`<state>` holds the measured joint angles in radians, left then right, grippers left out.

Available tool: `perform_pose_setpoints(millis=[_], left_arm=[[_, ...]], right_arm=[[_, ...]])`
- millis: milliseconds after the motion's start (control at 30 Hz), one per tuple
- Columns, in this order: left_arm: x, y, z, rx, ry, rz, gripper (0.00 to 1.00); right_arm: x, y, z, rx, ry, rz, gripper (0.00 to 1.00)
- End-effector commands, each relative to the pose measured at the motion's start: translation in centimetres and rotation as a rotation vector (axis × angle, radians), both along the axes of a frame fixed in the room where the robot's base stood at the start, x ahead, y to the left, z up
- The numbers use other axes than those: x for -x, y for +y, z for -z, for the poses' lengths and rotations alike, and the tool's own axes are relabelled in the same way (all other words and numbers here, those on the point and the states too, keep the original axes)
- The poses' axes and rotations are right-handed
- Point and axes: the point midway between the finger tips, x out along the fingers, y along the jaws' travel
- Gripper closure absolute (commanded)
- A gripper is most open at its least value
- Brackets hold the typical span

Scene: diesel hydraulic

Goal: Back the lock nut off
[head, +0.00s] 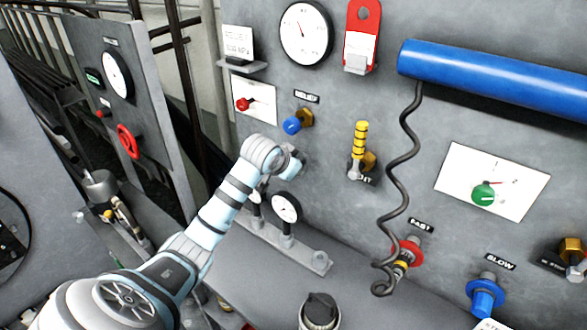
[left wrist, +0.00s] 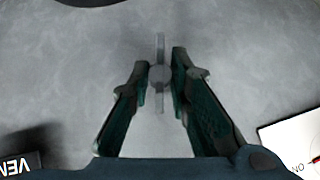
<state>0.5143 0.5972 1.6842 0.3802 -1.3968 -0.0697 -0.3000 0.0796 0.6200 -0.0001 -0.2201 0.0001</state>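My left gripper (head: 294,160) is close to the grey panel, just below the relief valve (head: 297,122), which has a blue knob and a brass body. In the left wrist view, the two dark green fingers of that gripper (left wrist: 160,88) stand apart. A small grey round piece with a thin upright bar (left wrist: 160,75) lies between their tips; it may be the lock nut, but I cannot tell. A narrow gap seems to remain beside it, and no firm contact shows. In the head view the hand hides this piece. My right gripper is in neither view.
A yellow-handled brass valve (head: 361,145) sticks out right of the gripper. A coiled black cable (head: 404,150) hangs from a blue cylinder (head: 490,78). Gauges (head: 286,207) stand below the hand. A white plate with a red knob (head: 254,100) is up and left.

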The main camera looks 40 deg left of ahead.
Motion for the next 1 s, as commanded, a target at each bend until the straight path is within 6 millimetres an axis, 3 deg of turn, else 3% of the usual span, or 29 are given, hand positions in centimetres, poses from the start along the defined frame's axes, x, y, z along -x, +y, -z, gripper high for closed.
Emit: perform_pose_setpoints(millis=[33, 133, 467, 900, 1000], left_arm=[[-0.2, 0.1, -0.5, -0.005, -0.012, 0.000, 0.76], [-0.1, 0.1, -0.3, -0.004, -0.009, 0.000, 0.62], [0.2, 0.0, -0.4, -0.003, -0.004, 0.000, 0.62], [7.2, -2.0, -7.4, -0.007, -0.007, 0.001, 0.62], [8.1, -2.3, -8.1, -0.004, -0.005, 0.001, 0.62]], right_arm=[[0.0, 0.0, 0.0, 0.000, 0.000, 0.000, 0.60], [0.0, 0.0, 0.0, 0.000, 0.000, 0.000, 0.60], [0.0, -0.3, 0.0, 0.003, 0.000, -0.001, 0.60], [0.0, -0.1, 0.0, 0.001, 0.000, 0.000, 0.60], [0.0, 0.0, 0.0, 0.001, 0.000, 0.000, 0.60]])
